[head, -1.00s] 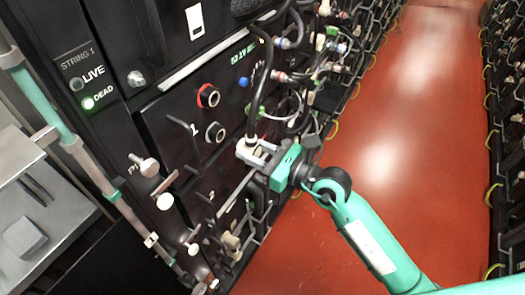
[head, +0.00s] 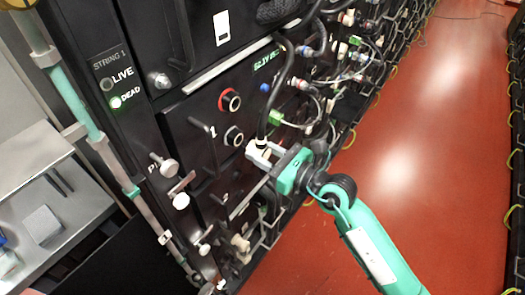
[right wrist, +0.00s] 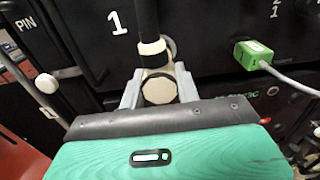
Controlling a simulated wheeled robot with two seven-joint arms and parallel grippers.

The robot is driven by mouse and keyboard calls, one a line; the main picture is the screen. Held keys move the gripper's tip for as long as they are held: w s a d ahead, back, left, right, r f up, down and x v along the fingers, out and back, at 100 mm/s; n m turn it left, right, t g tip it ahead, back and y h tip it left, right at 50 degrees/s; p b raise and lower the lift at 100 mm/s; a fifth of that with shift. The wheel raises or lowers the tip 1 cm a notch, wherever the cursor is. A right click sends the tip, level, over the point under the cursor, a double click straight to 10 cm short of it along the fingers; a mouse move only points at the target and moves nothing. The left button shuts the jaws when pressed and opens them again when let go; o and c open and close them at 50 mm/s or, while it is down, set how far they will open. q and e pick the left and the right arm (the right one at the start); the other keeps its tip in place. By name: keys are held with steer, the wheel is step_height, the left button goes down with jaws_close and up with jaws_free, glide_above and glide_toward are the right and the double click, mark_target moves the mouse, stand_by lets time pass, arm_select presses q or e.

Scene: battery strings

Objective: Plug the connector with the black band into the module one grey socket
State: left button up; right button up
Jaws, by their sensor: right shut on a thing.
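My right gripper (head: 265,155) is shut on a cream connector (head: 259,146) with a black cable rising from it. In the right wrist view the connector (right wrist: 160,88) sits between the grey fingers, with a black band (right wrist: 153,58) at its cable end. The module one grey socket (head: 233,137) is on the black front panel, below the red-ringed socket (head: 229,101). The connector is to the right of the grey socket and slightly lower in the head view, apart from it. In the right wrist view a grey rim (right wrist: 171,47) shows partly behind the cable. My left gripper is not in view.
Several pale knobs (head: 168,167) stick out at left. A green plug (right wrist: 252,54) with a grey cable is near the gripper. Red floor (head: 400,150) is clear at right.

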mark_target(249, 143)
steer(key=shift+p, duration=0.5)
stand_by(0.9)
steer(key=shift+p+x, duration=0.55)
steer(key=shift+x, duration=1.25)
steer(key=o, duration=0.8)
steer(key=shift+r, duration=0.1)
steer(key=o, duration=0.4)
steer(key=shift+a, duration=0.15)
steer(key=shift+c, duration=0.2)
